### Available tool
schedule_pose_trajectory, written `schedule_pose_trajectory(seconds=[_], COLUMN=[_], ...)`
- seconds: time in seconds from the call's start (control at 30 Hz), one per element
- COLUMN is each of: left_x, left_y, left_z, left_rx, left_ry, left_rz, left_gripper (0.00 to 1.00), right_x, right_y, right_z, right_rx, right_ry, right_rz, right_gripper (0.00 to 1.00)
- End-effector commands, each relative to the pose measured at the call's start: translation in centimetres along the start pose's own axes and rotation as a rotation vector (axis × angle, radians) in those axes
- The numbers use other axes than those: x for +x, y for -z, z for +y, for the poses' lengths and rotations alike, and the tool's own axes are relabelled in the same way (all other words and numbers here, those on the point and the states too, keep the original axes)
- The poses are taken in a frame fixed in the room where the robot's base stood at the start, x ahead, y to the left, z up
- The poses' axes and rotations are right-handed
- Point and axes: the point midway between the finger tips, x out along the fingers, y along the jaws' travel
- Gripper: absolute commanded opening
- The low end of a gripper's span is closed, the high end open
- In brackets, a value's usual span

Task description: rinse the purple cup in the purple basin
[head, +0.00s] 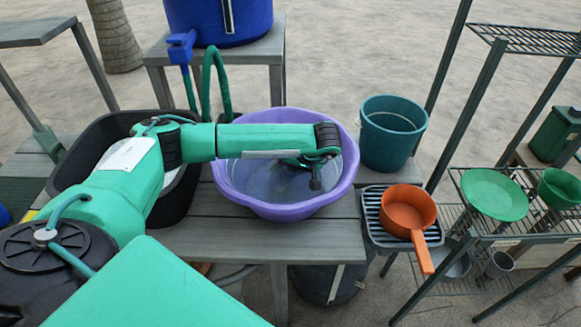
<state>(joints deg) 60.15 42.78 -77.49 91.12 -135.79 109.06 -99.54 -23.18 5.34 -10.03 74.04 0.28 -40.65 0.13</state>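The purple basin (285,211) stands on the grey slatted table, with what looks like clear water in it. My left arm reaches across from the left, over the basin's far part. My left gripper (316,180) hangs down inside the basin's outline. It is small, dark and partly covered by my wrist, so I cannot tell whether it is open or shut. I cannot make out the purple cup; it may be hidden behind my arm. My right gripper is not in view.
A black tub (75,173) is left of the basin, partly behind my arm. A teal bucket (392,145) stands behind right. An orange dipper (405,208) sits on a rack at right. A blue water barrel (245,20) with tap and green hose stands behind. The table front (270,240) is clear.

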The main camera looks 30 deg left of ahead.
Motion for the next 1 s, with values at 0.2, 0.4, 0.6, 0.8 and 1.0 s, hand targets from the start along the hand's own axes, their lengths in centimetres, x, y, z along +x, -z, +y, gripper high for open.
schedule_pose_trajectory(seconds=[0.2, 0.4, 0.6, 0.8, 1.0], left_x=[0.2, -0.4, -1.0, -0.5, 0.2], left_y=[0.0, 0.0, 0.1, 0.1, 0.0], left_z=[-0.4, 0.9, 1.7, 0.7, -0.5], left_rx=[0.0, 0.0, -0.001, -0.002, -0.001], left_ry=[0.0, 0.0, -0.001, 0.001, 0.001], left_rz=[0.0, 0.001, 0.001, 0.0, 0.0], left_gripper=[0.4, 0.4, 0.4, 0.4, 0.4], right_x=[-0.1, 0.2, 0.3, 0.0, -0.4], right_y=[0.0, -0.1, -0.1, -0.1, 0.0], right_z=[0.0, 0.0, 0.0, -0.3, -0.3], right_rx=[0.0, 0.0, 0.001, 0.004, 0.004], right_ry=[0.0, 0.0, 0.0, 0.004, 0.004], right_rz=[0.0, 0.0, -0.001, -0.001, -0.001], right_gripper=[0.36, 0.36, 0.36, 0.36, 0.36])
